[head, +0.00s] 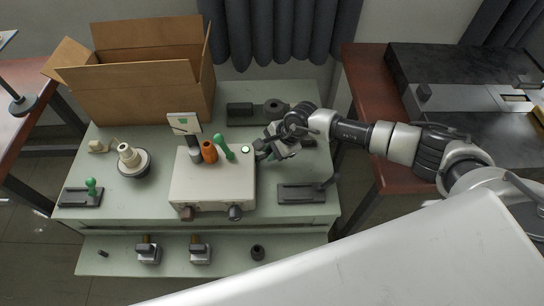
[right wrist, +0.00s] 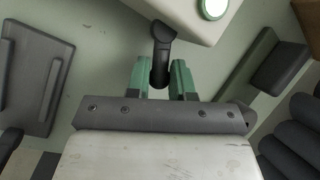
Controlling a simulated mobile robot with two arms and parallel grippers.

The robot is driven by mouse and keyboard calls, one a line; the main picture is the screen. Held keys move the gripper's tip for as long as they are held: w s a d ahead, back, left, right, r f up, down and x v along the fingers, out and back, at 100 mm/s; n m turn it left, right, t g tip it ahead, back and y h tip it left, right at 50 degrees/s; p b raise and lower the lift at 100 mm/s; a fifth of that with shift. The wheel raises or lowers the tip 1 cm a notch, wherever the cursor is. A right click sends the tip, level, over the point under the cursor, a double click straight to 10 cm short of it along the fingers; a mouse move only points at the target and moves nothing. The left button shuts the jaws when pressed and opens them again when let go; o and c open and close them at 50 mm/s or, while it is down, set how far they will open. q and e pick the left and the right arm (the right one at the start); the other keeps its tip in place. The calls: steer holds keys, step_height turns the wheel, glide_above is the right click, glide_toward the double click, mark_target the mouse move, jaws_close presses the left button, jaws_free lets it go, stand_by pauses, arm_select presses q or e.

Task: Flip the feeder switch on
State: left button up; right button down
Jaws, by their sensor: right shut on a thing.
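A cream control box (head: 213,183) stands on the green table (head: 105,215). A dark lever (right wrist: 162,42) juts from its side in the right wrist view; which knob or lever is the feeder switch is not labelled. My right gripper (head: 264,152) is at the box's right side. In the right wrist view its green fingers (right wrist: 161,78) are shut on the end of the dark lever. A round pale button with a green rim (head: 245,149) is on the box top, beside a green handle (head: 224,147) and an orange handle (head: 209,151). My left gripper is out of view.
An open cardboard box (head: 145,90) stands at the back left. A round knob base (head: 133,161) is left of the control box. Dark plates (head: 301,193) lie right and behind. A lower shelf (head: 110,256) holds small parts.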

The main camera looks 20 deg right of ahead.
steer(key=c, duration=1)
jaws_free()
steer(key=v, duration=1.1)
steer(key=shift+f, duration=0.1)
